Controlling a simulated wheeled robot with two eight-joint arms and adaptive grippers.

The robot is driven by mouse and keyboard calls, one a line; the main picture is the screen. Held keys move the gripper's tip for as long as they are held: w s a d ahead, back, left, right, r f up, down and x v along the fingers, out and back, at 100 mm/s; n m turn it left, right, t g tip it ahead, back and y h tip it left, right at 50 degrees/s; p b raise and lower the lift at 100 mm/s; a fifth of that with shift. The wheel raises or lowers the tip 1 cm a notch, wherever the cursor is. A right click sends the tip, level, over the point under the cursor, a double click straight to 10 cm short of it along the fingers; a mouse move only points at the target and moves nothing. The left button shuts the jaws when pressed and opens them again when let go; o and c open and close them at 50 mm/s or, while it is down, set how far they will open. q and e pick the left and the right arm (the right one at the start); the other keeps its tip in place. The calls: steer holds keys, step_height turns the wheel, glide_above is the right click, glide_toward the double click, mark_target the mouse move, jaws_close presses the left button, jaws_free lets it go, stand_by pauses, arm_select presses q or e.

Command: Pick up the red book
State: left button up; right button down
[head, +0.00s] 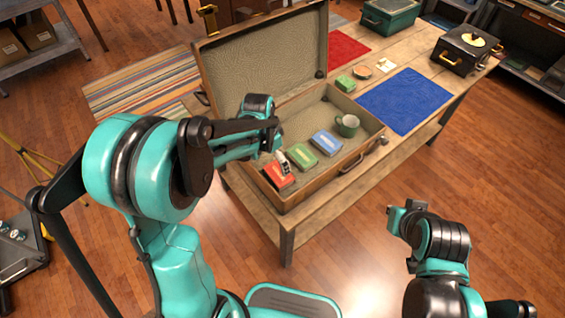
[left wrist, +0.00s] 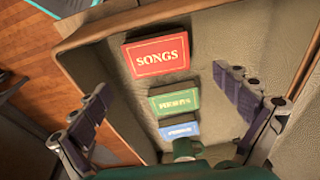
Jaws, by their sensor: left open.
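The red book (head: 279,181), labelled SONGS, lies flat in the near left end of the open brown suitcase (head: 359,153) on the wooden table. In the left wrist view the red book (left wrist: 157,55) lies ahead of my left gripper (left wrist: 162,82), whose two dark fingers are spread wide with nothing between them. In the head view my left gripper (head: 275,155) is just above the red book, and a fingertip covers part of it. My right gripper (head: 397,218) is away from the table at the lower right; its jaws are not clear.
A green book (head: 302,157), a blue book (head: 326,143) and a green mug (head: 347,125) are in the suitcase beside the red book. The raised lid (head: 262,60) stands behind. A blue mat (head: 404,100) and a black box (head: 464,52) are farther right on the table.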

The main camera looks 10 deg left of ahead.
mark_target(278, 173)
arm_select(q)
steer(key=shift+w+d+f, duration=0.1)
steer(key=shift+w+f, duration=0.05)
steer(key=shift+f, duration=0.2)
steer(key=shift+d+f+b, duration=0.15)
steer(key=shift+f+b, duration=0.35)
steer(key=shift+f, duration=0.45)
steer(key=f, duration=0.1)
steer(key=f+b, duration=0.1)
steer(key=f, duration=0.1)
steer(key=f+b, duration=0.1)
steer(key=f, duration=0.1)
steer(key=shift+w+d+f, duration=0.2)
steer(key=shift+w+d, duration=0.05)
steer(key=shift+d, duration=0.1)
steer(key=shift+r, duration=0.1)
steer(key=c, duration=1)
